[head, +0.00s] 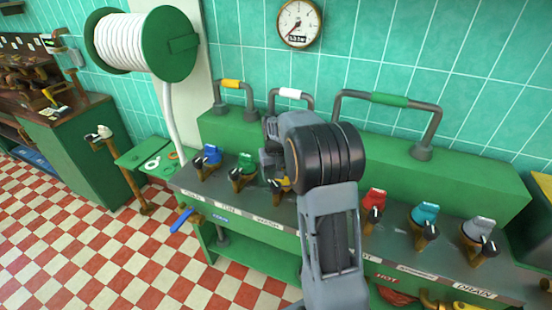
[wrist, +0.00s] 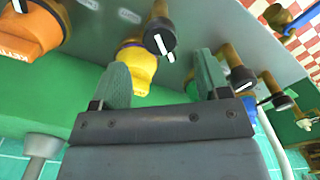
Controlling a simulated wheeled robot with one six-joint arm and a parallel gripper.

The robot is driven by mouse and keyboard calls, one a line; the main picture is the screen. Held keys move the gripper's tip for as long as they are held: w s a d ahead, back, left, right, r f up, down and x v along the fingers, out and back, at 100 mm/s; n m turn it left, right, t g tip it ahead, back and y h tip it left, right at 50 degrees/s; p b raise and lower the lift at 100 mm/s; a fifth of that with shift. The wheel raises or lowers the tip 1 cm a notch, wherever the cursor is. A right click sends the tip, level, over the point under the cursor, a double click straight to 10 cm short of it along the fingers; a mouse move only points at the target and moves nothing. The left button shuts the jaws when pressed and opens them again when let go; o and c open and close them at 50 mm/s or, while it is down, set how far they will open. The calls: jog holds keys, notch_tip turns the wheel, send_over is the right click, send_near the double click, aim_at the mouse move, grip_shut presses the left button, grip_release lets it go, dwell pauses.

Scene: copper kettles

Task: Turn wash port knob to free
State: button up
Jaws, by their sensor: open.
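A row of valves with black knobs and coloured caps stands on the grey bench top. The yellow-capped valve (head: 280,185) is mostly behind my arm in the head view, above a label that I cannot read surely. In the wrist view its yellow body (wrist: 141,70) and its black knob (wrist: 160,36) with a white line lie ahead of my gripper (wrist: 161,62). My gripper is open and empty, its two green fingers spread to either side of the yellow valve's line. The knob seems to lie beyond the fingertips. I cannot tell whether anything touches.
Blue (head: 208,155) and green (head: 243,166) valves stand to the left; red (head: 373,204), teal (head: 424,220) and grey (head: 478,235) ones to the right. Pipe arches (head: 388,100) rise behind.

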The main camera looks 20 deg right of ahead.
aim_at(276, 185)
notch_tip(276, 185, up, 8)
jog(key=shift+f, duration=0.15)
dwell(0.6)
